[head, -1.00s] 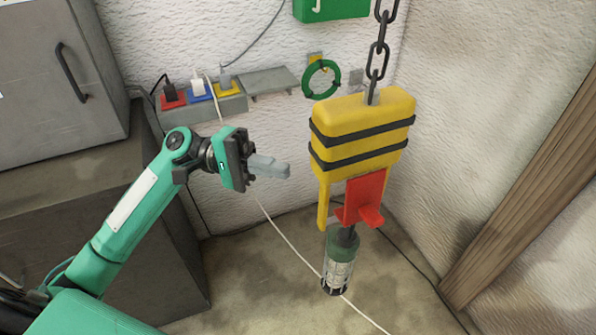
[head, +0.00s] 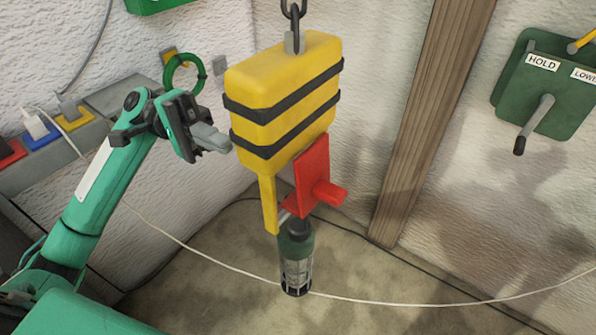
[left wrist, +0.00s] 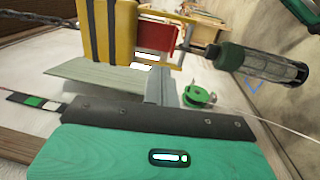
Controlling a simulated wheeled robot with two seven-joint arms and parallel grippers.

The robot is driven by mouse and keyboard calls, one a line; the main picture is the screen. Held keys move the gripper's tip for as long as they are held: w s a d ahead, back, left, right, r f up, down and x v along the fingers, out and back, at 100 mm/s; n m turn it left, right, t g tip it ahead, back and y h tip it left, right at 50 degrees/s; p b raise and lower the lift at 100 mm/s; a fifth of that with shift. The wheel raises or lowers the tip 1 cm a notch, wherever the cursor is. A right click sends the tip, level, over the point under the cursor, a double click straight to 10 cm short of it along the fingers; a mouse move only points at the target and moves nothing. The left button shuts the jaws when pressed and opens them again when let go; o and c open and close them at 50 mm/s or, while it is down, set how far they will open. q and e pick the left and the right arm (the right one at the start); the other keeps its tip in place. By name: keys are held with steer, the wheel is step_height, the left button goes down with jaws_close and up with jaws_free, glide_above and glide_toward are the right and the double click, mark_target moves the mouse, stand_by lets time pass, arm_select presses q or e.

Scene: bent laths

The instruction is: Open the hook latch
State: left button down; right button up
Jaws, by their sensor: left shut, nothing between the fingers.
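A yellow hook block (head: 285,85) with two black bands hangs from a dark chain (head: 294,12). A red latch (head: 312,175) with a jutting tab sits across the hook opening under the block, beside the yellow hook prong (head: 268,205). A caged green lamp (head: 295,262) hangs below the latch. My left gripper (head: 218,143) is shut and empty, at the block's left edge in the head view; whether it touches is unclear. The left wrist view shows its grey fingers (left wrist: 160,86), the block (left wrist: 108,30), latch (left wrist: 157,38) and lamp (left wrist: 262,65). My right gripper is out of view.
A green panel (head: 550,100) with a "HOLD" label and a crank handle is on the right wall. A wooden post (head: 425,130) stands in the corner. A green ring (head: 183,73) hangs behind my left gripper. A white cord (head: 400,300) runs across the floor.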

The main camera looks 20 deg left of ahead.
arm_select(q)
steer(key=shift+d, duration=0.1)
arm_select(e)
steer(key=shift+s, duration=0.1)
arm_select(q)
steer(key=p, duration=0.3)
glide_toward(312, 184)
steer(key=x, duration=0.2)
steer(key=p+x, duration=0.2)
steer(key=x, duration=0.1)
steer(key=shift+w+d+f, duration=0.25)
steer(key=shift+d+f, duration=0.05)
steer(key=shift+d, duration=0.15)
steer(key=shift+s+d, duration=0.1)
steer(key=shift+d, duration=0.2)
steer(key=shift+f, duration=0.1)
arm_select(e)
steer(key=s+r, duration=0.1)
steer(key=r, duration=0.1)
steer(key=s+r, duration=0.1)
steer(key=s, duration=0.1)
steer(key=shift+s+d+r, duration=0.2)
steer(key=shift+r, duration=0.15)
